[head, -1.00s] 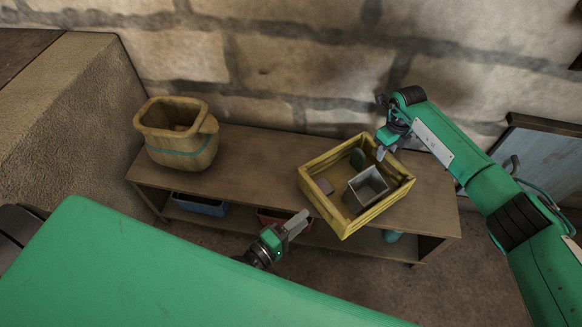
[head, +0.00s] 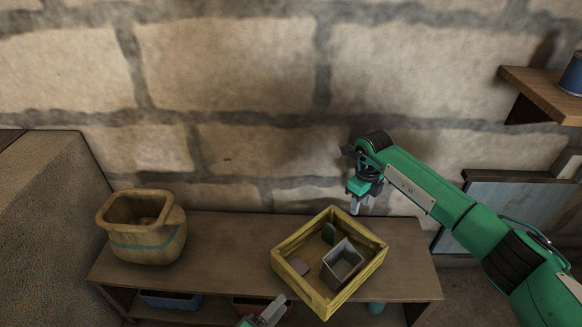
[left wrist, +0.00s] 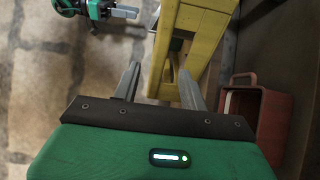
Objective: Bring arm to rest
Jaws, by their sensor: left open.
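My left gripper (head: 265,315) shows at the bottom edge of the head view, in front of the table's front edge and below the yellow wooden crate (head: 318,302). In the left wrist view my left gripper (left wrist: 160,87) has its fingers spread with nothing held. The crate (left wrist: 200,40) lies beyond the fingertips there. My right gripper (head: 356,196) hangs near the crate's back corner, apart from it. It also shows at the top left of the left wrist view (left wrist: 105,10). Its jaw opening is unclear.
The crate on the wooden table (head: 225,260) holds a grey metal box (head: 342,262) and small parts. A tan pot (head: 145,240) with a teal band stands at the table's left. Blue (head: 170,300) and red (left wrist: 262,110) bins sit below. A wall shelf (head: 545,95) is at upper right.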

